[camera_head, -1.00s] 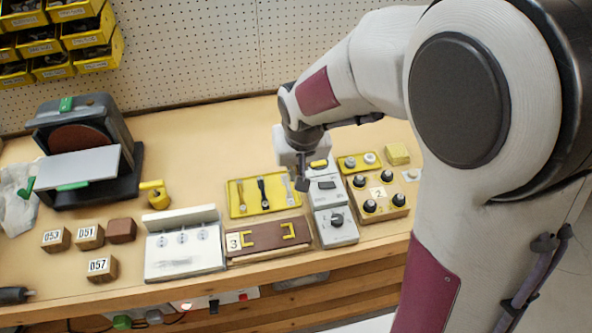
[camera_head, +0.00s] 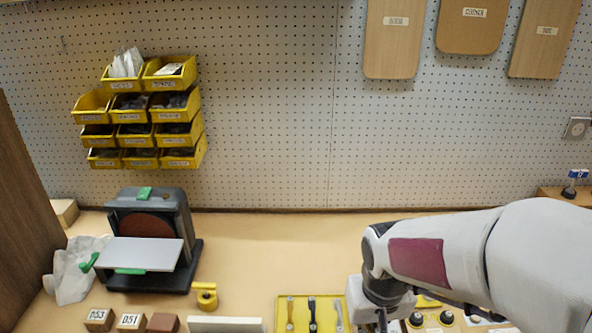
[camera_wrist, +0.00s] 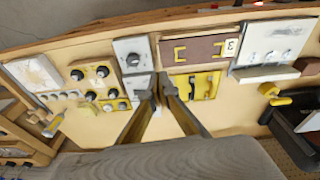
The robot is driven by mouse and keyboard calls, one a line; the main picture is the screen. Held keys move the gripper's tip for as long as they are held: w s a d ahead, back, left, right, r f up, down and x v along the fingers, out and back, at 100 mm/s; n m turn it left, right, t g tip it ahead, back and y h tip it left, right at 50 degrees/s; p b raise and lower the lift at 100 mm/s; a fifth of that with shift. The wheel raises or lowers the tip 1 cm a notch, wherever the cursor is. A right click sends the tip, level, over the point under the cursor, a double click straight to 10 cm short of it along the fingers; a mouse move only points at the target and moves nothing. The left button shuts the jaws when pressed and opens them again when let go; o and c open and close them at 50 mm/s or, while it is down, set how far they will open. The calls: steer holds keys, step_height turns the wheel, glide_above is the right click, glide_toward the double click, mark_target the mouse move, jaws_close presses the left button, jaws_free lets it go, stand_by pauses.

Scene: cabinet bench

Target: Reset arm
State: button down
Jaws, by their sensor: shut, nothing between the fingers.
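My gripper (camera_wrist: 158,92) points down over the bench in the wrist view, its fingertips together with nothing between them. In that view it hangs beside the yellow tool tray (camera_wrist: 208,85) and near the grey switch boxes (camera_wrist: 134,54). In the head view my gripper (camera_head: 382,318) is cut off by the bottom edge, to the right of the yellow tray (camera_head: 298,302), and its fingertips are out of sight.
A sander-like machine (camera_head: 180,215) stands at the bench's left, with a yellow fixture (camera_head: 206,296) beside it. Wooden blocks (camera_head: 131,321) lie at the front left. A knob panel (camera_wrist: 96,76) sits near my gripper. Yellow bins (camera_head: 140,135) hang on the pegboard.

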steer(key=s+d+r+m+t, duration=0.1)
steer(key=s+d+r+t, duration=0.2)
steer(key=s+r, duration=0.9)
steer(key=shift+s+d+t, duration=0.4)
steer(key=shift+s, duration=0.1)
